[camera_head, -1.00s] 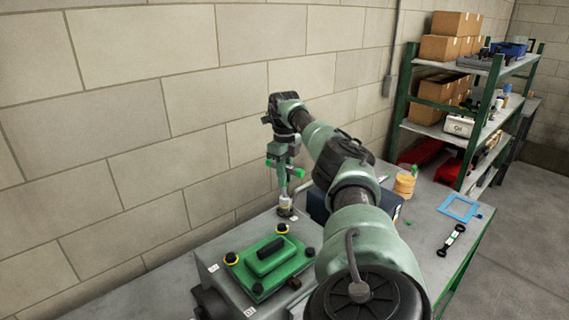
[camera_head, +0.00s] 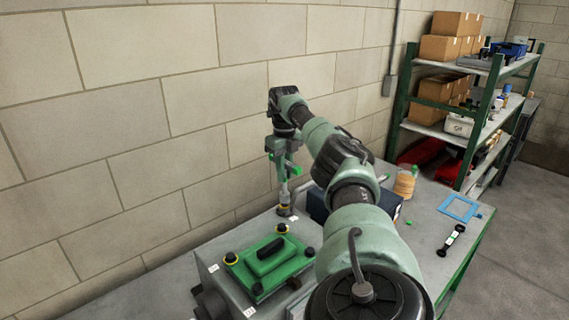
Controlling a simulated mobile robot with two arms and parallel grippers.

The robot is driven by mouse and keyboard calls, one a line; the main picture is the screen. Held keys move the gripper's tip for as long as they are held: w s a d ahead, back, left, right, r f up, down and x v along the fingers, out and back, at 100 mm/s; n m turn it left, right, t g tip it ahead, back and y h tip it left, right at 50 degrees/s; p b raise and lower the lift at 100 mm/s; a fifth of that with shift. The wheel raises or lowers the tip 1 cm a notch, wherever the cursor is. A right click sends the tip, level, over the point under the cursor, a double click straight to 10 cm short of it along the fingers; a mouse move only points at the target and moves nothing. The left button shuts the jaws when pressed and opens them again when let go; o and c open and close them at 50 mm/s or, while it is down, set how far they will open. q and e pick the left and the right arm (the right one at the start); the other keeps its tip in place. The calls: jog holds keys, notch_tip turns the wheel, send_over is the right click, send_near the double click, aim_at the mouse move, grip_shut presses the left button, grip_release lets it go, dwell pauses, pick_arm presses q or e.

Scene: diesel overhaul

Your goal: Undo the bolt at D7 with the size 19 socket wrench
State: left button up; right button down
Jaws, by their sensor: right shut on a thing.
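My right arm reaches across the bench to the far corner of the grey engine block (camera_head: 213,266). My right gripper (camera_head: 284,168) points down and is shut on the upright socket wrench (camera_head: 284,192). The wrench's lower end stands over a yellow-ringed bolt position (camera_head: 284,209) at the block's far corner. I cannot tell whether the socket is seated on a bolt there. The D7 label is too small to read. My left gripper is out of view.
A green cover (camera_head: 268,262) with a handle lies on the block, with several black bolts in yellow rings around it. On the bench right of my arm are orange rings (camera_head: 404,183), a blue frame (camera_head: 459,208) and a black tool (camera_head: 451,240). Shelves (camera_head: 455,135) stand behind.

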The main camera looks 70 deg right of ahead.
jog(key=m, duration=0.7)
jog(key=shift+m, duration=0.4)
jog(key=m, duration=0.3)
jog(key=shift+m, duration=0.4)
jog(key=m, duration=0.3)
jog(key=shift+m, duration=0.4)
jog(key=m, duration=0.3)
jog(key=shift+m, duration=0.4)
jog(key=m, duration=0.3)
jog(key=shift+m, duration=0.4)
jog(key=m, duration=0.3)
jog(key=shift+a+m, duration=0.1)
jog(key=shift+m, duration=1.9)
